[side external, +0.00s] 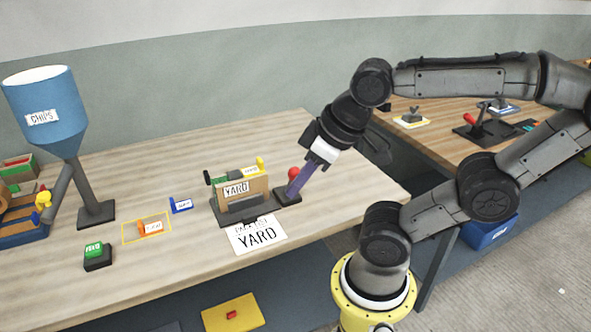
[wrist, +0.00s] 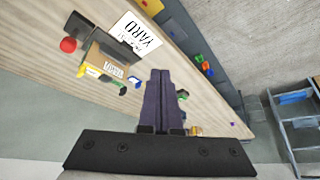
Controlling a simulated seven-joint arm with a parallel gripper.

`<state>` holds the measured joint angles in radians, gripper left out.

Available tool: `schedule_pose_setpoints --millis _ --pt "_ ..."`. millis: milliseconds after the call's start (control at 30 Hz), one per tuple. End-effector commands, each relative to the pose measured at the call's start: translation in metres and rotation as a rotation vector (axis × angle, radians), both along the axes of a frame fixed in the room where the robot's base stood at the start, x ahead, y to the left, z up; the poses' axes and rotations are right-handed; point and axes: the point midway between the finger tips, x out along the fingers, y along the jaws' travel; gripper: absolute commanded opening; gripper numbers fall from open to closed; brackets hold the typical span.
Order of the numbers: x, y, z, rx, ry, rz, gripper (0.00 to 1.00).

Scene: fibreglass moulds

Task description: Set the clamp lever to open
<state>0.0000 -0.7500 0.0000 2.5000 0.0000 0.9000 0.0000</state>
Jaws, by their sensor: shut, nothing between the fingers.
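A red ball knob (side external: 293,173) stands over a small dark base (side external: 287,196) at the right end of the box fixture; it looks like a lever, but its shaft is hidden and I cannot read any open or shut marking. The knob also shows at the upper left of the wrist view (wrist: 68,44), to the left of my fingers and apart from them. My gripper (side external: 292,194) has purple fingers, pressed together and empty.
The brown YARD box (side external: 231,190) carries green and yellow parts on top. A YARD sheet (side external: 257,235) lies in front. A blue CHIPS hopper (side external: 43,105), a green button (side external: 94,251) and an orange block (side external: 151,227) stand left. Another red-handled device (side external: 477,124) is on the right bench.

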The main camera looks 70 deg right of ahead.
Motion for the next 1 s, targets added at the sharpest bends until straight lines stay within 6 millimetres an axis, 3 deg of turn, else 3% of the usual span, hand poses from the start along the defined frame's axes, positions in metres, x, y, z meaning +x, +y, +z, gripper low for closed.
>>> schedule_pose_setpoints --millis 233,367,533,633,833,1000 --pt "0.000 0.000 0.000 0.000 0.000 0.000 0.00" --pt "0.000 0.000 0.000 0.006 0.000 -0.014 0.22" --pt "0.018 -0.011 0.017 0.020 -0.019 -0.115 0.52" --pt "0.031 -0.032 0.023 0.024 -0.011 -0.235 0.68" --pt "0.050 -0.090 0.028 0.027 0.025 -0.511 0.68" --pt "0.048 -0.139 0.022 0.031 0.067 -0.697 0.68"
